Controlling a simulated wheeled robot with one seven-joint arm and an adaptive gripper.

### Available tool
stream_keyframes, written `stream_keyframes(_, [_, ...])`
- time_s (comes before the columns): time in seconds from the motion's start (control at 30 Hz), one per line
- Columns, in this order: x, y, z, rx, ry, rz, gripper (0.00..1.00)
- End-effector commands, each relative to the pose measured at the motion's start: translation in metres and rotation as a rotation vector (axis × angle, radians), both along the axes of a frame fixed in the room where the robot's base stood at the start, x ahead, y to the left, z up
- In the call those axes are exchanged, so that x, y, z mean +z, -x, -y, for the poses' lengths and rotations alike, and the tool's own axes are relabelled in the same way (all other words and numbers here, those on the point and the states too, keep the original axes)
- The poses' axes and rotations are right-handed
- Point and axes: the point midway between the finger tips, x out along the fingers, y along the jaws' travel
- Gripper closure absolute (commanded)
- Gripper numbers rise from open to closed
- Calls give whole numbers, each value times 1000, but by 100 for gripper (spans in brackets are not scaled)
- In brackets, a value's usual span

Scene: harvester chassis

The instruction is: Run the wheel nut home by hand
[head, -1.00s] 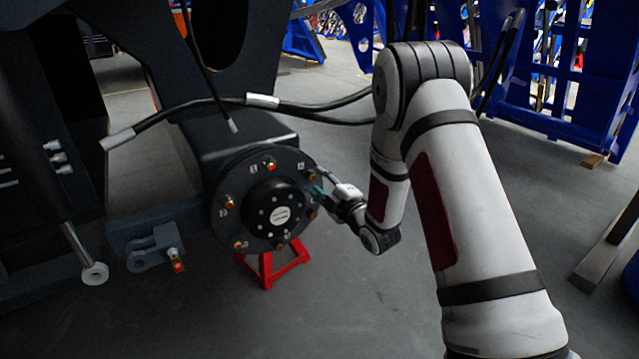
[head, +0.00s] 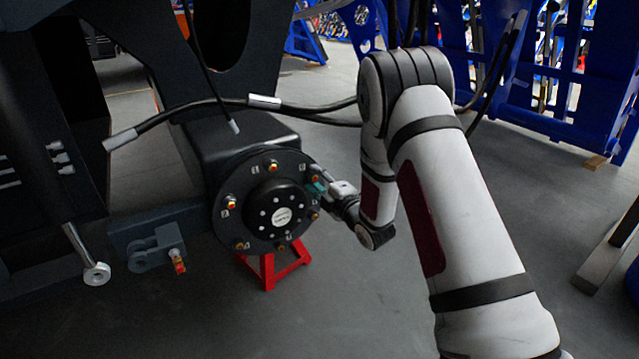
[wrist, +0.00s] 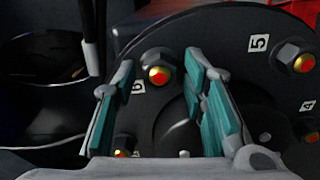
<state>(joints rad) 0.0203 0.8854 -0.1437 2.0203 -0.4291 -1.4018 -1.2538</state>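The dark round wheel hub (head: 262,225) carries several nuts on studs with orange-red and gold ends. My gripper (head: 318,187) is at the hub's upper right rim in the head view, close to one wheel nut (head: 313,178). In the wrist view my gripper (wrist: 160,105) is open, its teal-padded fingers apart with nothing held. A wheel nut (wrist: 157,68) beside the label 6 shows in the gap, beyond the fingertips. I cannot tell how far each nut is threaded on, or whether a finger touches the hub face.
A second nut (wrist: 298,57) near label 5 and another (wrist: 123,146) at lower left flank the fingers. A red stand (head: 268,270) is under the hub. A black hose (head: 320,113) crosses above my gripper. A grey bracket (head: 158,250) is left of the hub.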

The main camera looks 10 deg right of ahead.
Motion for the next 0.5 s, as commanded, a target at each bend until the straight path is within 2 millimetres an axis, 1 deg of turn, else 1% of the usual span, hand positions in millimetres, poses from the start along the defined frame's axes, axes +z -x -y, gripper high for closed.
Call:
stream_keyframes(0.2, [0, -1, 0, 0, 0, 0, 61])
stream_keyframes(0.37, [0, -1, 0, 0, 0, 0, 97])
stream_keyframes(0.4, [0, -1, 0, 0, 0, 0, 100])
stream_keyframes(0.5, [0, -1, 0, 0, -3, 0, 100])
